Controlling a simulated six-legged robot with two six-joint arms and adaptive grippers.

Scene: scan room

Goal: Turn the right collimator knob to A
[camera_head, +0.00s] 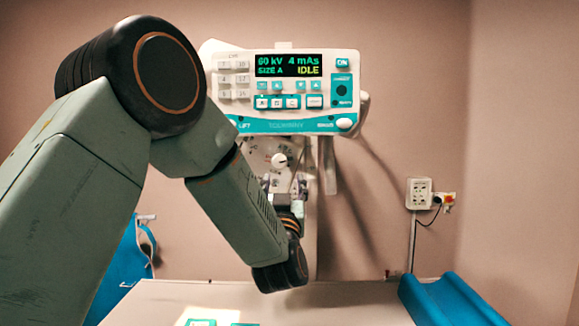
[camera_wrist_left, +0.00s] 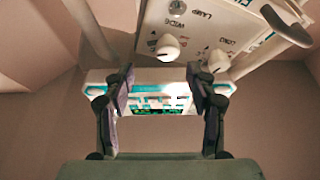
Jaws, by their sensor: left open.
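The collimator face (camera_head: 258,150) shows in the head view below the control console, partly hidden by my left arm. One white knob (camera_head: 279,160) shows on it, just above my left gripper (camera_head: 285,183). In the left wrist view the collimator face (camera_wrist_left: 206,35) fills the top, with one white knob (camera_wrist_left: 168,48) and another white knob (camera_wrist_left: 219,62) near its edge. I cannot tell which is the right knob, or its setting. My left gripper (camera_wrist_left: 160,76) is open, with nothing seen between its fingers; the knobs appear above its tips. My right gripper is not in view.
The console (camera_head: 222,62) reads 60 kV, 4 mAs, SIZE A, IDLE. A pale table (camera_head: 350,300) lies below, with a blue cushion (camera_head: 445,298) at its right. A wall socket (camera_head: 419,190) is at right.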

